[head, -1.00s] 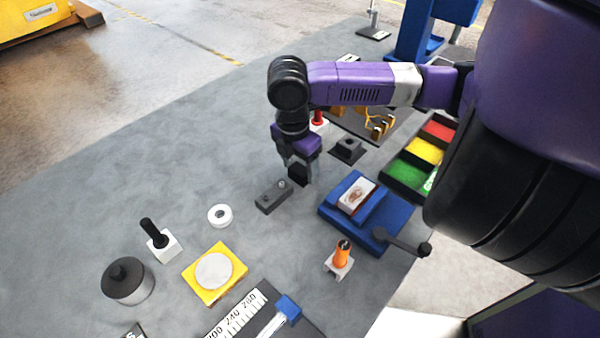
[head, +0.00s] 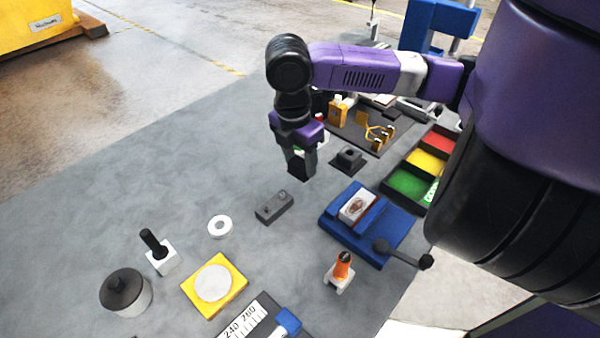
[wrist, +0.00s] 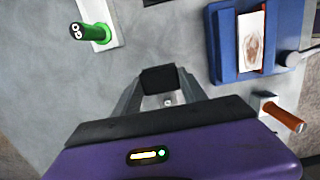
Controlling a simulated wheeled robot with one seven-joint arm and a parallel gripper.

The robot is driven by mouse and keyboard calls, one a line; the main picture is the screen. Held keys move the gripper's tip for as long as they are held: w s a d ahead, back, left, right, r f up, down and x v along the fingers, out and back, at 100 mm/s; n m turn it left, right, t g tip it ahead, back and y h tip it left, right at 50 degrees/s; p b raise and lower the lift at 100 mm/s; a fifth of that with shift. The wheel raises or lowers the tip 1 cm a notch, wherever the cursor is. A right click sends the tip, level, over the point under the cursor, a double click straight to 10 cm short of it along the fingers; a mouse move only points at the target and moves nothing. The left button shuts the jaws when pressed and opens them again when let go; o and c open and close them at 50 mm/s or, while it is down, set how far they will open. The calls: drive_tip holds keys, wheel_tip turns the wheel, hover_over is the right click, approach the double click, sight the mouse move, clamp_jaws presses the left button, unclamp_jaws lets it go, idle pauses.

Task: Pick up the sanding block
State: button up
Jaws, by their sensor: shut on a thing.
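My gripper (head: 300,166) points down above the grey table, left of the blue vise. It is shut on a dark block, which appears to be the sanding block (wrist: 158,79). In the wrist view the block's black face shows between the two fingertips (wrist: 160,90). In the head view the block is a dark shape at the fingertips, mostly covered by the fingers. It looks raised off the table, though the gap is hard to judge.
A dark grey slotted block (head: 274,206) lies just in front of my gripper. The blue vise (head: 365,236) holds a white-topped piece. A black square block (head: 349,159), coloured bins (head: 409,185) and an orange-handled tool (head: 341,268) are nearby.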

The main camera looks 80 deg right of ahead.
sight(300, 163)
wheel_tip(300, 163, up, 14)
idle(0.3)
